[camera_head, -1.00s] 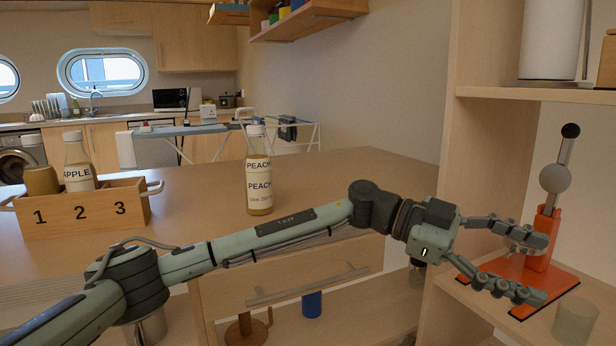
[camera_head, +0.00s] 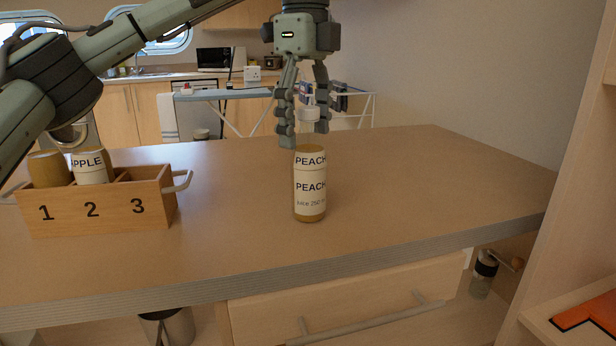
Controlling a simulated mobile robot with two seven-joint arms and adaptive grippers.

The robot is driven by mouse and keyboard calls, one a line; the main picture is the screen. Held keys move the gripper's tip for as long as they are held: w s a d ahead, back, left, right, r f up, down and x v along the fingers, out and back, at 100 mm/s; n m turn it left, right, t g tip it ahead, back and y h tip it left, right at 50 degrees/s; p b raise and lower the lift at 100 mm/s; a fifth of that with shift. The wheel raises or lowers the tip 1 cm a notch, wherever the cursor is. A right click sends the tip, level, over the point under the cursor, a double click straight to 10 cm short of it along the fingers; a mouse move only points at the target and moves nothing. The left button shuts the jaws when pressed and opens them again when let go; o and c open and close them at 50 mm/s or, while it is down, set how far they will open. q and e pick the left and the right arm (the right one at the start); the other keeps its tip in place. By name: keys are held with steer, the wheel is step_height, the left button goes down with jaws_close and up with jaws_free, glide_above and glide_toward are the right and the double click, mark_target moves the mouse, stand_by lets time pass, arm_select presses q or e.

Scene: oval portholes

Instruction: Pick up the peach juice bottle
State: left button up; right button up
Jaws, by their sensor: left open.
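The peach juice bottle (camera_head: 310,185) stands upright on the wooden counter, right of the middle of the picture. It has a white label reading PEACH and a white cap. My left gripper (camera_head: 307,137) points down from above, with its fingers open around the bottle's neck and cap. One finger hides part of the neck on the left. Whether the fingers touch the bottle cannot be told. My right gripper is not in view.
The counter (camera_head: 430,190) right of the peach bottle is clear. A drawer (camera_head: 350,300) is below.

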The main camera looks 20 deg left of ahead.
mark_target(309, 148)
arm_select(q)
steer(key=shift+w+d+f, duration=0.1)
steer(key=shift+w+f, duration=0.05)
steer(key=shift+f, duration=0.85)
steer(key=shift+w+d+f, duration=0.1)
steer(key=shift+f, duration=0.9)
steer(key=c, duration=1.6)
steer(key=shift+r, duration=0.15)
